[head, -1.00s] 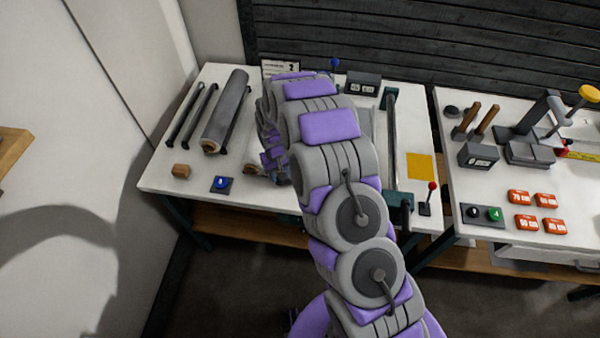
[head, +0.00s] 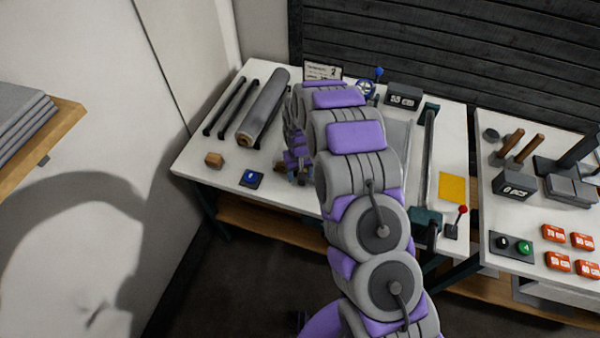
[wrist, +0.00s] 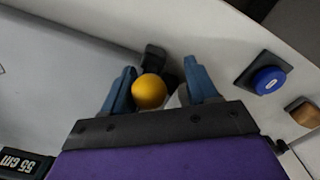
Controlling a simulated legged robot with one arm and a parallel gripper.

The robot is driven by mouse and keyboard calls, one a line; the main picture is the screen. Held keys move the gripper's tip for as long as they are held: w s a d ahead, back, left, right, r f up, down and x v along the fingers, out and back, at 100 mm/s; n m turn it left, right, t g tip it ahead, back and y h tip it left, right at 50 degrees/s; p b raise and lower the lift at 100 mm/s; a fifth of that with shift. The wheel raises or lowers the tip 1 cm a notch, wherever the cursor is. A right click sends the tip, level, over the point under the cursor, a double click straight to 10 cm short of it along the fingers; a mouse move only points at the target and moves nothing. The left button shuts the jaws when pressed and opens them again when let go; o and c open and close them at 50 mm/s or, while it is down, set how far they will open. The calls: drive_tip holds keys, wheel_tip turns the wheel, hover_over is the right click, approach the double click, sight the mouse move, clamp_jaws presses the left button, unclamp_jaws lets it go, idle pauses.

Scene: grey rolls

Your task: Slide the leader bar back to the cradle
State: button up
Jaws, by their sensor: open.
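In the wrist view a yellow ball knob (wrist: 150,92) sits between the two blue fingers of my open gripper (wrist: 160,90). I cannot tell if either finger touches it. A dark block (wrist: 152,58) lies just beyond the knob, where a dark strip (wrist: 75,33) along the grey sheet (wrist: 50,75) ends. Which part is the leader bar is not clear. In the head view my gripper (head: 297,165) is low over the left table, mostly hidden by my arm. A grey roll (head: 264,108) lies left of it; the cradle cannot be made out for certain.
A blue button (head: 250,179) and a wooden block (head: 214,159) stand near the table's front left. A 55 cm display (head: 403,95) is at the back. A red-knobbed lever (head: 462,210) and yellow square (head: 452,188) are at the right. A shelf (head: 45,130) juts out at left.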

drive_tip(key=shift+d, duration=0.15)
drive_tip(key=shift+d+r, duration=0.1)
drive_tip(key=shift+r, duration=0.15)
wheel_tip(320, 180, up, 17)
drive_tip(key=p, duration=0.1)
drive_tip(key=shift+a+f+p, duration=0.15)
drive_tip(key=shift+a+p, duration=0.15)
drive_tip(key=shift+p, duration=0.1)
drive_tip(key=s+d+r+m, duration=0.1)
drive_tip(key=s+d+r, duration=0.6)
drive_tip(key=s+r, duration=0.25)
drive_tip(key=s+d+r+m, duration=0.1)
drive_tip(key=s+d, duration=0.2)
drive_tip(key=s, duration=0.7)
drive_tip(key=s+d+r+g+b, duration=0.1)
drive_tip(key=s+d+r, duration=0.1)
drive_tip(key=s, duration=0.9)
drive_tip(key=s+d+r+m+b, duration=0.1)
drive_tip(key=s+d, duration=0.4)
drive_tip(key=s, duration=0.5)
drive_tip(key=shift+s+r+m+g, duration=0.15)
drive_tip(key=shift+r+m+g, duration=0.15)
drive_tip(key=shift+g, duration=0.1)
